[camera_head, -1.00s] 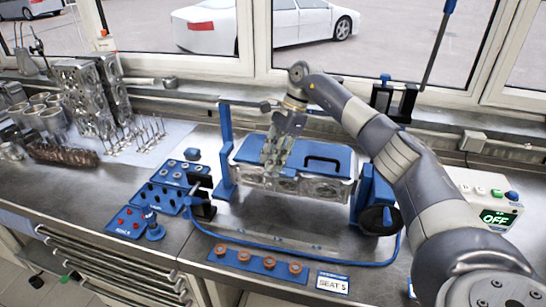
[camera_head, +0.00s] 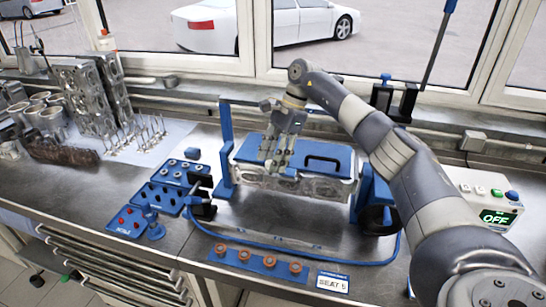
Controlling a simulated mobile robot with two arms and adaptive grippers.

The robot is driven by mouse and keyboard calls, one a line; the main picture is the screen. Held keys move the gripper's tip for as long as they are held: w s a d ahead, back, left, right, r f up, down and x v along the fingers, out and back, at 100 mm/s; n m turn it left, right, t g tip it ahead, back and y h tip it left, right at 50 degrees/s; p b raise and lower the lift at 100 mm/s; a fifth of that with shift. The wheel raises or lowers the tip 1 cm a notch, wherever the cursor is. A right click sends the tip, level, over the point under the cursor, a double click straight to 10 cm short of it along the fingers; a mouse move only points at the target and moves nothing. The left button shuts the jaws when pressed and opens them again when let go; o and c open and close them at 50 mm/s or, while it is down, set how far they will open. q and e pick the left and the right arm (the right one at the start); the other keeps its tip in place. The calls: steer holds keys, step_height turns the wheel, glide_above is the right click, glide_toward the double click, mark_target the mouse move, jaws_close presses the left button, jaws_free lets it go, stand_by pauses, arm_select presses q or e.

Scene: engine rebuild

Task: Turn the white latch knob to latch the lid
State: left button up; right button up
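The blue lid (camera_head: 250,150) with a black handle (camera_head: 322,160) lies on top of the metal engine head (camera_head: 322,188), which is held in a blue fixture (camera_head: 225,150). My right gripper (camera_head: 273,162) points down over the left-middle part of the lid, near its front edge. Its fingers look close together, but I cannot tell whether they are shut or hold anything. I cannot make out the white latch knob; the gripper may hide it. My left gripper is not in view.
A control box reading OFF (camera_head: 497,217) stands at the right. Blue trays (camera_head: 157,198) with small parts lie left of the fixture. A blue strip with copper-coloured rings (camera_head: 257,262) and a "SEAT 5" card (camera_head: 333,282) lie in front. My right arm spans the right side.

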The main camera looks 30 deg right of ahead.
steer(key=v, duration=1.2)
stand_by(0.5)
